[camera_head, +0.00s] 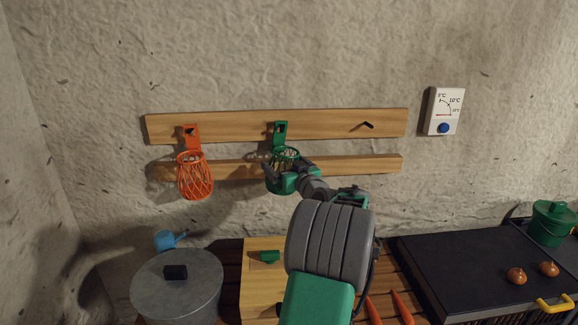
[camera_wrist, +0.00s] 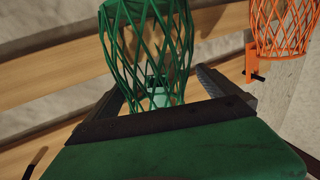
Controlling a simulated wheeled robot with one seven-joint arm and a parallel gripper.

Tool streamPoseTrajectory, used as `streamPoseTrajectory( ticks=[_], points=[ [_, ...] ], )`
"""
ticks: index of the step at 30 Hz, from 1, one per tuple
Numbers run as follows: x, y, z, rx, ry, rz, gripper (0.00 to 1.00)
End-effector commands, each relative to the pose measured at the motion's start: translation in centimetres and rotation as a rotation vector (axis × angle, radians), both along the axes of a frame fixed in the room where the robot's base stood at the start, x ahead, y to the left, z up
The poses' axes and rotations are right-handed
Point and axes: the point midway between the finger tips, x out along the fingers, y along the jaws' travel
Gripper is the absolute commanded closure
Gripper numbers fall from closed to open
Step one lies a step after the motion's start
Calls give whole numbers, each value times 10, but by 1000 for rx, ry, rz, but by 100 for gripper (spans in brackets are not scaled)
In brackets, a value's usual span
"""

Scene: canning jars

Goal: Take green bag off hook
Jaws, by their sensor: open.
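The green bag (camera_head: 285,155) is a net bag hanging by its green strap from a hook on the upper wooden rail. In the wrist view the green bag's mesh (camera_wrist: 150,45) fills the upper middle. My gripper (camera_head: 279,172) is at the bag's lower part. In the wrist view my gripper (camera_wrist: 158,85) has its two dark fingers spread, one on each side of the mesh. I cannot tell whether the fingers touch the net. The bag's lower part is mostly hidden behind my gripper in the head view.
An orange net bag (camera_head: 195,175) hangs to the left and also shows in the wrist view (camera_wrist: 283,28). An empty hook (camera_head: 367,125) is to the right on the upper rail (camera_head: 330,122). Below stand a lidded grey pot (camera_head: 178,295) and a wooden box (camera_head: 262,285).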

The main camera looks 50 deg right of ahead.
Motion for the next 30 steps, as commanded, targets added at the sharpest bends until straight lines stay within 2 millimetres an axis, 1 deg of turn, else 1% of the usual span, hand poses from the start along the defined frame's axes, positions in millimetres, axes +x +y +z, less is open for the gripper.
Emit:
streamPoseTrajectory(
  ticks=[1,3,10,11,30],
  points=[
    [5,-2,1,1,0,2,0],
    [10,-3,0,1,0,2,0],
    [12,-3,-1,1,0,3,0],
    [12,-3,-1,1,0,3,2],
    [12,-3,-1,1,0,4,54]
  ],
)
